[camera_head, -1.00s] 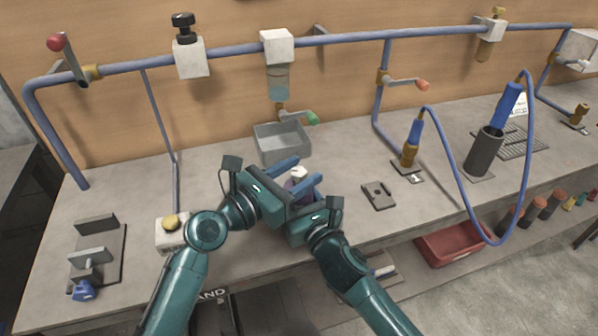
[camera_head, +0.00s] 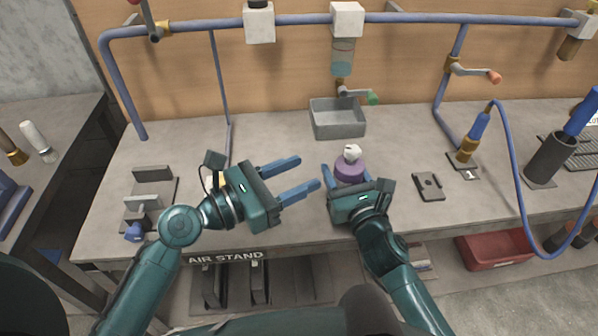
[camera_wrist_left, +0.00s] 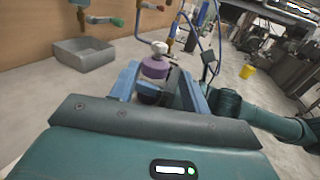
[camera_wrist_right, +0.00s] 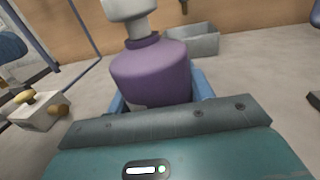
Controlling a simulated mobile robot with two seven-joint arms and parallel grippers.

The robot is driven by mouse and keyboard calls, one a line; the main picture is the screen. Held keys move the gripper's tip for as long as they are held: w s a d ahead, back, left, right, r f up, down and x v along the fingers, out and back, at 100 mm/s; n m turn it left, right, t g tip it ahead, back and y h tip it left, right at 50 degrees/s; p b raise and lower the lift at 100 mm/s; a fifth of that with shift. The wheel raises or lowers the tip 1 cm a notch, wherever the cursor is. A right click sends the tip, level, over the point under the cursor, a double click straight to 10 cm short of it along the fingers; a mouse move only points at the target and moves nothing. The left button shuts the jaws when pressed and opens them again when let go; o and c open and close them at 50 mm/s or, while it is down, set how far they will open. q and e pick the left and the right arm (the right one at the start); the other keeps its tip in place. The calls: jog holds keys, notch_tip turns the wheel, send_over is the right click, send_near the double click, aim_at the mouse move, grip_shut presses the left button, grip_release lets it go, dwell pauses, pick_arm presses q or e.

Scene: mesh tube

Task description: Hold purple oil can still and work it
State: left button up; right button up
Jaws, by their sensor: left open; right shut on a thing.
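The purple oil can (camera_head: 350,172) has a squat purple body and a whitish top (camera_head: 352,152). It stands upright at the middle of the bench. My right gripper (camera_head: 346,180) is shut on the can's body, with a blue finger on each side; the can fills the right wrist view (camera_wrist_right: 152,75). My left gripper (camera_head: 306,174) is open and empty, to the left of the can, its fingers pointing toward it and apart from it. The can also shows beyond the fingers in the left wrist view (camera_wrist_left: 155,67). The can's base is hidden by my right gripper.
A grey open tray (camera_head: 338,131) stands behind the can, under a green-handled valve (camera_head: 372,97). A dark flat plate (camera_head: 428,187) lies to the right. A grey clamp fixture (camera_head: 150,200) is at the bench's left. A blue hose (camera_head: 516,170) loops over the right side.

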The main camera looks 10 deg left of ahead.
pick_arm(q)
jog(key=shift+w, duration=0.1)
jog(key=m+g+h, duration=0.4)
jog(key=m+g, duration=0.2)
jog(key=g, duration=0.2)
send_near(359, 162)
notch_tip(359, 162, up, 2)
jog(key=a, duration=0.2)
jog(key=x, duration=1.2)
jog(key=shift+s+d+r, duration=0.1)
jog(key=shift+s+r, duration=0.1)
jog(key=shift+r, duration=0.1)
jog(key=shift+c, duration=0.2)
jog(key=c, duration=0.9)
